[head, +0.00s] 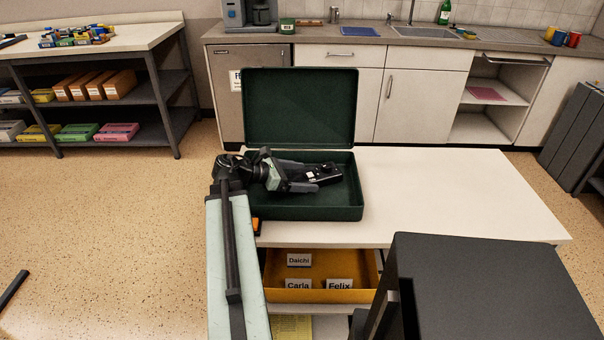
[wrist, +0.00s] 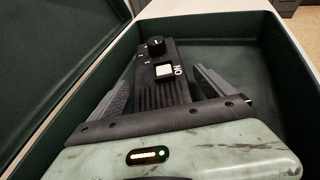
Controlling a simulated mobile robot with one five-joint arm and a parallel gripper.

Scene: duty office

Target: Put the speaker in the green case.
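The green case (head: 262,208) stands on the white table with its lid (head: 300,105) raised at the back. The speaker (head: 327,174) is a black box with a knob and a white ON switch. It is inside the case's outline, low between the walls; whether it rests on the floor is hard to tell. My gripper (head: 312,178) reaches into the case from the left. In the wrist view the fingers stand on both sides of the speaker (wrist: 162,72), with a gap visible at the right finger, so my gripper (wrist: 163,80) looks open around it.
The white table top (head: 450,190) is clear to the right of the case. A yellow tray (head: 320,295) with name cards sits below the table. A dark box-shaped thing (head: 480,285) fills the lower right. A shelf rack (head: 150,95) stands at the left, counters behind.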

